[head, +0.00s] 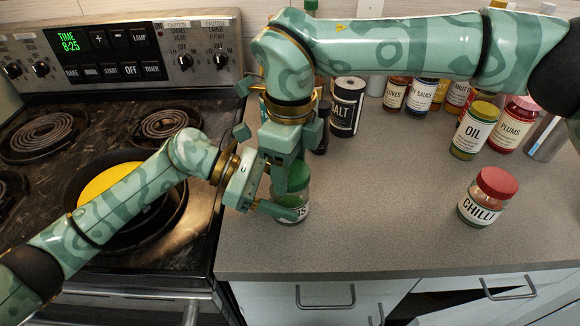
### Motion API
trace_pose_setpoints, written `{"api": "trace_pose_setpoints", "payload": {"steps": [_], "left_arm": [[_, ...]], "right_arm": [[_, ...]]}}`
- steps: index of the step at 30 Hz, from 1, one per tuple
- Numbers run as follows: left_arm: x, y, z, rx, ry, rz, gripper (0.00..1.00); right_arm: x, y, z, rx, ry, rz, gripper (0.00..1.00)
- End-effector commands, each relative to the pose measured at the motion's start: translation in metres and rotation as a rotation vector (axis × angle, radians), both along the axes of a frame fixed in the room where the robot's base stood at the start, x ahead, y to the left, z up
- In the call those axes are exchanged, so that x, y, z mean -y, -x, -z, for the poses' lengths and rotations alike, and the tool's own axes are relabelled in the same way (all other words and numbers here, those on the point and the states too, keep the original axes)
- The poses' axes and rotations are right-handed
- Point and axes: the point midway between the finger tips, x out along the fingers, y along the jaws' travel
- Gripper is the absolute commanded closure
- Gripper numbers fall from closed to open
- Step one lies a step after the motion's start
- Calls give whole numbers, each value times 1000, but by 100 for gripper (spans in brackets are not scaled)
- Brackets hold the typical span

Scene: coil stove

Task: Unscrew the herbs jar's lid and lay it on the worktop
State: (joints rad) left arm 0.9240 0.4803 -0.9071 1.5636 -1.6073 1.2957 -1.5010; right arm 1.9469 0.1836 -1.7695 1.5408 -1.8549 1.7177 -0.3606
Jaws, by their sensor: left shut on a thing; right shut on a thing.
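The herbs jar (304,196) stands upright on the worktop (380,220), just right of the stove. It is glass with a green lid (298,173), and only the end of its label shows. My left gripper (288,208) comes in low from the left and is shut on the jar's body. My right gripper (290,170) points down from above and is shut on the lid. The lid is on or right at the jar's mouth; the fingers hide whether there is a gap.
A chilli jar (478,210) with a red lid stands at right. An oil jar (473,135), a plums jar (515,128), a salt tin (345,108) and several other jars stand behind. A pan (150,215) sits on the stove (60,130). The front middle worktop is clear.

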Motion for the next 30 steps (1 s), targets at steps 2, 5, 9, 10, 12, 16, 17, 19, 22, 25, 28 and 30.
{"api": "trace_pose_setpoints", "payload": {"steps": [2,5,9,10,12,16,17,19,22,25,28,30], "left_arm": [[-1,0,2,-1,-4,-2,100],[-1,0,2,-1,-3,-1,100],[0,0,2,-1,-3,-1,100],[0,0,2,-1,-3,-1,100],[0,0,2,-2,-3,0,100],[0,0,2,-2,-3,0,100],[0,0,2,-2,-3,0,100],[0,0,2,-1,-3,1,100],[0,1,2,-1,-3,1,100],[0,1,2,-1,-2,1,100],[0,1,2,-1,-2,1,100],[0,1,2,-2,-2,1,100]], "right_arm": [[0,-1,-4,3,-1,2,68],[0,0,-7,1,-2,1,68],[0,0,-9,-1,-1,0,68],[0,0,-9,-1,-1,0,68],[0,0,-9,-1,-1,0,68],[0,0,-9,-1,-1,-1,68],[-1,0,-9,0,-2,-1,68],[-1,0,-12,1,-2,-1,68],[-1,0,-23,3,-2,-1,68],[-1,0,-37,3,-2,0,68],[-1,0,-48,2,-1,-1,68],[-1,0,-49,1,-2,-1,68]]}}
